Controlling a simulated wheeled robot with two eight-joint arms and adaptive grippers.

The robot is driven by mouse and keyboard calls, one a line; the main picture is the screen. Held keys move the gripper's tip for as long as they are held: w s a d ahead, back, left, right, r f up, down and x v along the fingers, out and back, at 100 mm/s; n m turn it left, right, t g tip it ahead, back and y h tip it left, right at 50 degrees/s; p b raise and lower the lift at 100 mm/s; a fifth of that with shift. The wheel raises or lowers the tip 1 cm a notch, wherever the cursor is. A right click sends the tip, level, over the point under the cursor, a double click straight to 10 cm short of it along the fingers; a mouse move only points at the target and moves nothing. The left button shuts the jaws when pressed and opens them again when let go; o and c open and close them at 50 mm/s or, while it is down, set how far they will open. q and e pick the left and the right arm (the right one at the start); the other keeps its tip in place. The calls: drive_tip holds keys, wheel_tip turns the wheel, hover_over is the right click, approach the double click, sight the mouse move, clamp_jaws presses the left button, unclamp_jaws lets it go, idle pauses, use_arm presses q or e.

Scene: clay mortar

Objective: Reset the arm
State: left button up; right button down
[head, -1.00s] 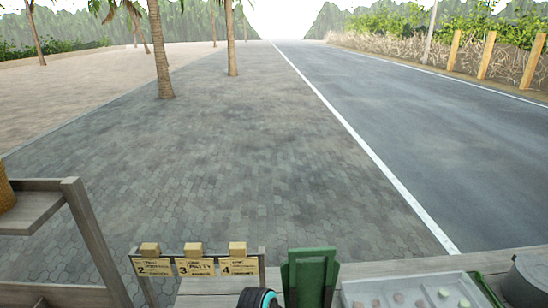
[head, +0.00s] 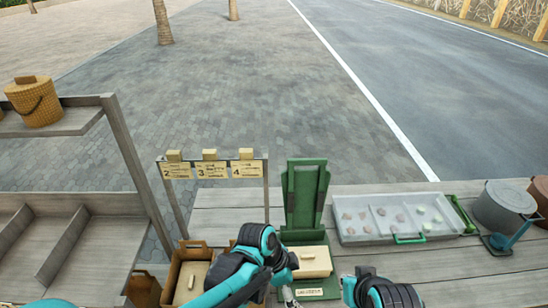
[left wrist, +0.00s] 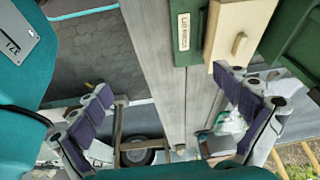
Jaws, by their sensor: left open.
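My left arm reaches in from the lower left of the head view, over the front of the wooden table (head: 236,196). Its gripper (left wrist: 165,105) shows in the left wrist view with its two padded fingers spread wide and nothing between them. A cream box with a small knob (left wrist: 240,42) lies near the right finger in that view; I cannot tell whether they touch. The box also shows beside the arm in the head view (head: 316,262), with a green labelled holder around it. Part of my right arm shows at the bottom of the head view; its gripper is out of frame.
A green upright stand (head: 304,195) rises behind the box. A grey tray (head: 392,222) with small lumps and a grey pot (head: 503,207) are at right. Numbered signs (head: 212,169), wooden shelves (head: 75,122) and a woven basket (head: 36,100) are at left.

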use_arm(q)
drive_tip(key=s+a+r+n+t+y, duration=0.1)
drive_tip(key=a+r+n+t+y, duration=0.1)
drive_tip(key=a+n, duration=0.6)
drive_tip(key=s+a+r+n+t+y, duration=0.2)
drive_tip(key=a+r+n+t, duration=0.2)
drive_tip(key=a, duration=1.1)
wheel_tip(320, 180, up, 3)
drive_tip(key=n, duration=0.5)
drive_tip(key=shift+a+t, duration=0.35)
drive_tip(key=shift+t, duration=0.05)
use_arm(e)
drive_tip(key=shift+w+f, duration=0.1)
drive_tip(key=shift+w, duration=0.25)
